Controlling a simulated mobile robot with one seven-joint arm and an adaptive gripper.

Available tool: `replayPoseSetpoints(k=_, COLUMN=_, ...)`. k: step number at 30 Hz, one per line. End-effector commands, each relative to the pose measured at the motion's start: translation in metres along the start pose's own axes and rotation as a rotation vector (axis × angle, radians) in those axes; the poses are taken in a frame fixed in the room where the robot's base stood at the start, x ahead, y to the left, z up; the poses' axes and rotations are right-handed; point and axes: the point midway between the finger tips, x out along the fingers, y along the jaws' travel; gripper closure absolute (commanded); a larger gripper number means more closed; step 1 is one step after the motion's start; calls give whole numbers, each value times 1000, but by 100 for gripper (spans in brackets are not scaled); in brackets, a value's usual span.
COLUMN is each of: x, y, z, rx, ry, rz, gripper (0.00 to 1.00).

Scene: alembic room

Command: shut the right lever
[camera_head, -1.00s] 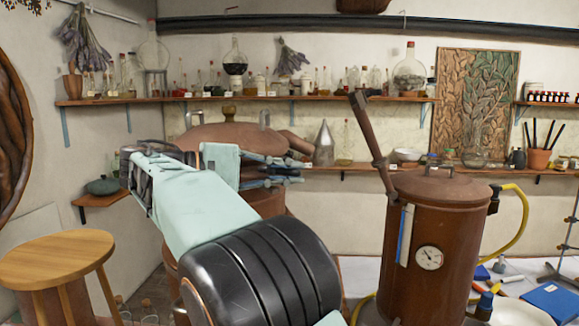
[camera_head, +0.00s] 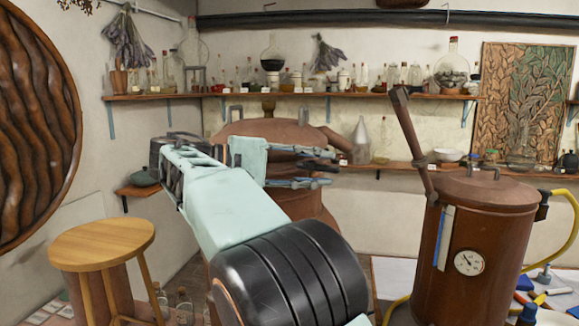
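A brown lever (camera_head: 413,143) stands up from the left side of the lid of a brown copper boiler (camera_head: 465,225) at right. It leans with its top to the left. My gripper (camera_head: 328,168) is left of the lever in the picture, at the end of my pale green arm. No second lever is clearly seen.
A large copper still (camera_head: 270,130) stands behind my arm. A wooden stool (camera_head: 100,245) is at lower left. Shelves with glassware (camera_head: 385,96) line the back wall. A yellow hose (camera_head: 563,245) curves from the boiler's right side, above a white table (camera_head: 385,275).

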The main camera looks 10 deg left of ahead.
Motion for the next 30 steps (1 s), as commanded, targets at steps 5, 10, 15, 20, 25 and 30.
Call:
replayPoseSetpoints(k=5, x=-40, y=-1, z=-1, rx=1, ry=4, rz=1, gripper=72)
replayPoseSetpoints(k=10, x=-67, y=-1, z=-1, rx=0, ry=3, rz=1, gripper=72)
replayPoseSetpoints(k=15, x=-82, y=0, z=-1, rx=1, ry=-1, rz=1, gripper=72)
replayPoseSetpoints(k=20, x=-91, y=0, z=0, rx=1, ry=0, rz=1, gripper=72)
replayPoseSetpoints(k=25, x=-95, y=0, z=0, rx=-1, ry=1, rz=0, gripper=72)
replayPoseSetpoints(k=30, x=-95, y=0, z=0, rx=-1, ry=0, rz=0, gripper=72)
